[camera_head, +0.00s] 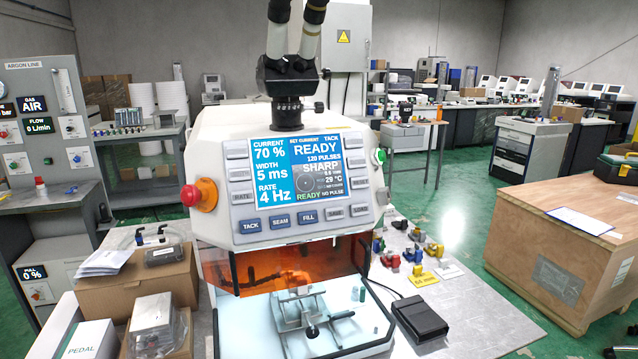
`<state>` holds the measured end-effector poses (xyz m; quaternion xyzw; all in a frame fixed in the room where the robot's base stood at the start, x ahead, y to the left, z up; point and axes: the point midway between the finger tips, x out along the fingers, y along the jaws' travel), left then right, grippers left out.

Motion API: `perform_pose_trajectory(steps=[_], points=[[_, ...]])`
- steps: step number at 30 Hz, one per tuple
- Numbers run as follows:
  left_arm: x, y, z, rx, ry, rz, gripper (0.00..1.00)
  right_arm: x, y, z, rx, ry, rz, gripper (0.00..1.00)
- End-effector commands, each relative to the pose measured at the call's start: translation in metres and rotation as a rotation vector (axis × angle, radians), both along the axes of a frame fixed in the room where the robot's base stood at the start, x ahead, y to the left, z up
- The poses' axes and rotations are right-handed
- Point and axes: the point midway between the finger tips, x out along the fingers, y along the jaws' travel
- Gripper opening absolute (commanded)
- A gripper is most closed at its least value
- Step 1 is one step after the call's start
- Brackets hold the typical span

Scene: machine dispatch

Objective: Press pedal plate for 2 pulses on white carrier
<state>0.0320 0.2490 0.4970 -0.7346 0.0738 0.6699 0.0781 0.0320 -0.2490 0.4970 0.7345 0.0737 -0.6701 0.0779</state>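A black pedal (420,318) lies on the grey table top to the right of the welding machine (300,185), with a cable running back toward the machine. The machine's screen (299,172) reads 70 %, 5 ms, 4 Hz, READY, 120 PULSES and READY NO PULSE. Below an orange window (290,262), the lit chamber holds a pale fixture (290,318) with a dark round knob. I cannot tell which part in there is the white carrier. Neither of my grippers is in view, and nothing touches the pedal.
Small coloured parts (415,250) and yellow tags stand behind the pedal. A red emergency button (190,195) is on the machine's left side. A white box marked PEDAL (90,342) and cardboard boxes (140,285) crowd the left. A wooden crate (560,250) stands right, across green floor.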

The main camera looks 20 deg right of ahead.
Motion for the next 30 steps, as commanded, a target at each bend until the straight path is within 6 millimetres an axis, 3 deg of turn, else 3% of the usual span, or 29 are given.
perform_pose_trajectory(steps=[1, 8, 30], points=[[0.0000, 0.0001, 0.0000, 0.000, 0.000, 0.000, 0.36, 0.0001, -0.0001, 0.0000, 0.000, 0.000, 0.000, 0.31], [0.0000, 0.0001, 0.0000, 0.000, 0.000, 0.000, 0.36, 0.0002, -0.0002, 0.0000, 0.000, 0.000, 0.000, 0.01], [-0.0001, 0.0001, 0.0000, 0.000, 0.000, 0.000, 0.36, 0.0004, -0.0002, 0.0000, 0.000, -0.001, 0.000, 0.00]])
